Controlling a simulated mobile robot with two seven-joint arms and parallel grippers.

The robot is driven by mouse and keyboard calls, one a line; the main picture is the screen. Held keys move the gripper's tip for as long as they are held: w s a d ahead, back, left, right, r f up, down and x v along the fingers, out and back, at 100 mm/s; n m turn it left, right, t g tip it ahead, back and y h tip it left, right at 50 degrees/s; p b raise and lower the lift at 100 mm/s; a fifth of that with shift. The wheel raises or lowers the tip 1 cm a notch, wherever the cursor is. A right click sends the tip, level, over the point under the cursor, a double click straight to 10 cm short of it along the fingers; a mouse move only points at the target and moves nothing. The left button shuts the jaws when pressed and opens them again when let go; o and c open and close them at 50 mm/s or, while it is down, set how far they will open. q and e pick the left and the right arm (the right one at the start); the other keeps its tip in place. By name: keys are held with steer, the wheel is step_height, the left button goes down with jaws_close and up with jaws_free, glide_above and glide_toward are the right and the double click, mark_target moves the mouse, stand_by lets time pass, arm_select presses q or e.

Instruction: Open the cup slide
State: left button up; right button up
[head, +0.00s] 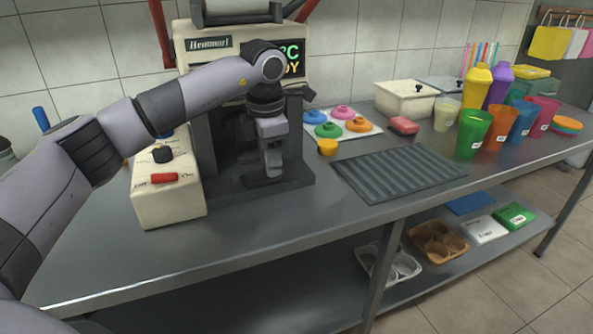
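The press machine (206,75) stands on the counter at the left, with a dark lower body and a light front panel with green and yellow display characters. My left gripper (272,172) points down in front of its dark opening, low over the dark base (297,180). The gripper and arm cover much of the opening, so I cannot clearly make out the cup slide or whether the fingers touch it. How far apart the fingers are is not clear. My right gripper is not in view.
A control box (168,205) with a red switch stands left of the machine. A ribbed dark mat (398,173) lies to its right. Coloured lids (358,125), a cream container (405,100) and several coloured cups (474,135) stand farther right. The counter's front edge is clear.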

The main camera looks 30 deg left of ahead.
mark_target(265, 181)
arm_select(q)
steer(key=shift+y, duration=0.5)
steer(key=a+f, duration=0.1)
steer(key=w+f, duration=0.1)
steer(key=f, duration=0.1)
steer(key=a+f, duration=0.1)
steer(key=f, duration=0.1)
steer(key=shift+w+a+f, duration=0.25)
steer(key=shift+a, duration=0.1)
jaws_close()
